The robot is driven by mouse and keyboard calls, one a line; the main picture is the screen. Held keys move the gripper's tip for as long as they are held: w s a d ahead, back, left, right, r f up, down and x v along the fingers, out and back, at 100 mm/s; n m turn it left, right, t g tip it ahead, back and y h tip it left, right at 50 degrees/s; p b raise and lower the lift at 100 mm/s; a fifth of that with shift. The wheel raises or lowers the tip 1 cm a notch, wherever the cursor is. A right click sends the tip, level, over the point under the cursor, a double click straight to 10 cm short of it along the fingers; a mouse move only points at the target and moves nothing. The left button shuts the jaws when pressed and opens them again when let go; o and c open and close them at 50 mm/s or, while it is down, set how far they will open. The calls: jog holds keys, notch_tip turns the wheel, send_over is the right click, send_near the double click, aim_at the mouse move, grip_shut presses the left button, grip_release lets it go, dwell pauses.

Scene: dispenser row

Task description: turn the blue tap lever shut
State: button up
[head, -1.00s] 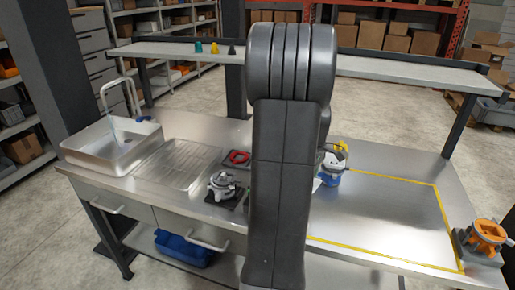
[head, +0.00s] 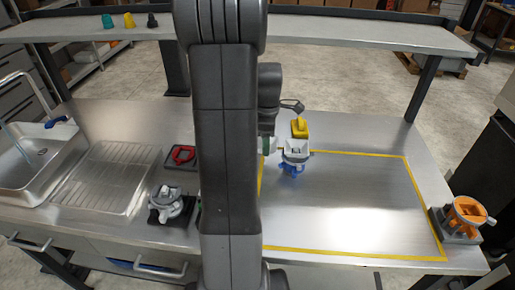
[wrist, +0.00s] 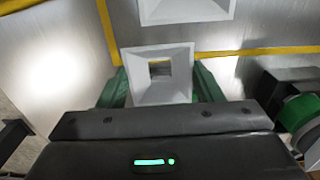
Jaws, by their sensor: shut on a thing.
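The blue tap lever (head: 57,121) is at the back right corner of the sink (head: 28,185), at the left of the head view. It sticks out sideways beside the curved tap spout (head: 14,82). A pale bluish streak, seemingly water, hangs below the spout. My gripper (wrist: 160,85) is far to the right of the lever, beyond my arm, which partly hides it in the head view. Its green fingers are shut on a pale square hollow piece (wrist: 160,58). A second pale square piece (wrist: 185,8) is just ahead of it.
A grey-and-blue device (head: 296,155) with a yellow block (head: 300,128) behind it stands by the yellow-taped area. An orange device (head: 467,213) stands far right.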

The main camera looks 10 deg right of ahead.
jog(key=shift+f, duration=2.1)
jog(key=shift+f, duration=0.1)
jog(key=shift+f, duration=0.2)
jog(key=o, duration=1)
jog(key=shift+r, duration=0.1)
jog(key=shift+r, duration=0.1)
notch_tip(320, 180, up, 12)
jog(key=shift+r, duration=0.1)
